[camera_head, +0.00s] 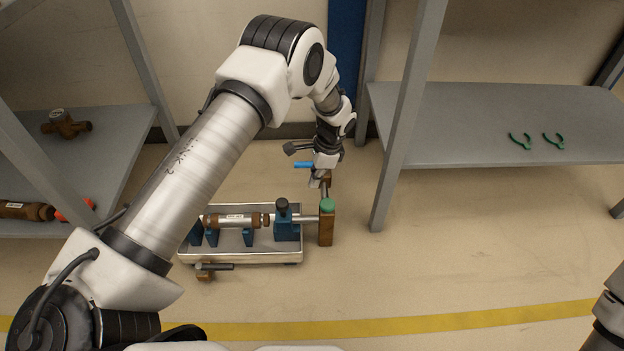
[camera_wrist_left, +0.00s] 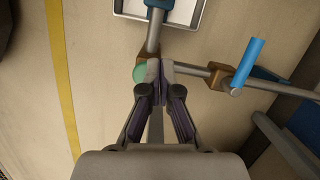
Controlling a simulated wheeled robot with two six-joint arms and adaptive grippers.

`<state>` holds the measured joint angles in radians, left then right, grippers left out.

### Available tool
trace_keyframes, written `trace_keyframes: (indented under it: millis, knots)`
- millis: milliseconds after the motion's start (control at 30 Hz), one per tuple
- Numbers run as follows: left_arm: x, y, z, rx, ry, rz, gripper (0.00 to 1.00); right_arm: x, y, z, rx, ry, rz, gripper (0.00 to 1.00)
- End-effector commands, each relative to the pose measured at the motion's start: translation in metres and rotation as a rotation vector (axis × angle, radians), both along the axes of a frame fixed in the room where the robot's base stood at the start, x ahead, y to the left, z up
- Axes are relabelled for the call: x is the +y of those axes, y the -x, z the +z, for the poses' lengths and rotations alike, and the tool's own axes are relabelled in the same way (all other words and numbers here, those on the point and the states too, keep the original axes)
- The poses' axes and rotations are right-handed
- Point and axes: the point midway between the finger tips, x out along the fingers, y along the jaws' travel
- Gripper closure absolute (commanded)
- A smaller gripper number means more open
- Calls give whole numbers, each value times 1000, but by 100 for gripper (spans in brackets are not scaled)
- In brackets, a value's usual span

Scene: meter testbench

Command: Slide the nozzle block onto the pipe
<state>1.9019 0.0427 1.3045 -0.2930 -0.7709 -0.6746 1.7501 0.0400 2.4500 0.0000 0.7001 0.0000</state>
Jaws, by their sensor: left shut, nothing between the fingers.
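A brown block (camera_head: 326,230) with a green knob (camera_head: 327,205) stands at the right end of a grey pipe (camera_head: 308,219) from the bench. In the left wrist view, the block (camera_wrist_left: 153,72) meets this pipe (camera_wrist_left: 154,35), and a second pipe (camera_wrist_left: 194,70) runs right to another brown block (camera_wrist_left: 222,79) with a blue handle (camera_wrist_left: 249,60). I cannot tell which block is the nozzle block. My left gripper (camera_head: 323,184) is shut and empty; in the wrist view its fingertips (camera_wrist_left: 160,68) overlap the green-knobbed block. Contact is unclear. My right gripper is out of view.
The tray (camera_head: 270,256) holds blue supports and a brown-ended meter pipe (camera_head: 238,220). A small brass block with a rod (camera_head: 205,273) lies before it. Grey shelf posts (camera_head: 408,115) stand right of the bench; a shelf (camera_head: 480,120) carries green tools. Floor at right is clear.

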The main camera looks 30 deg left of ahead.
Motion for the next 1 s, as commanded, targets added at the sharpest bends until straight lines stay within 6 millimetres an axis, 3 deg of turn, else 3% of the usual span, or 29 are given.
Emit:
trace_keyframes:
  millis: [33,300,533,900,1000]
  knots:
    - [2,2,-18,2,1,0,100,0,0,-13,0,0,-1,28]
    - [13,11,-75,2,0,1,100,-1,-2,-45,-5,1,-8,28]
    - [40,33,-69,0,0,1,100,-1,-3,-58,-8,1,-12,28]
    - [43,36,-66,0,0,0,100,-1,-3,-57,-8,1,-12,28]
    - [47,39,-62,1,0,1,100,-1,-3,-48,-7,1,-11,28]
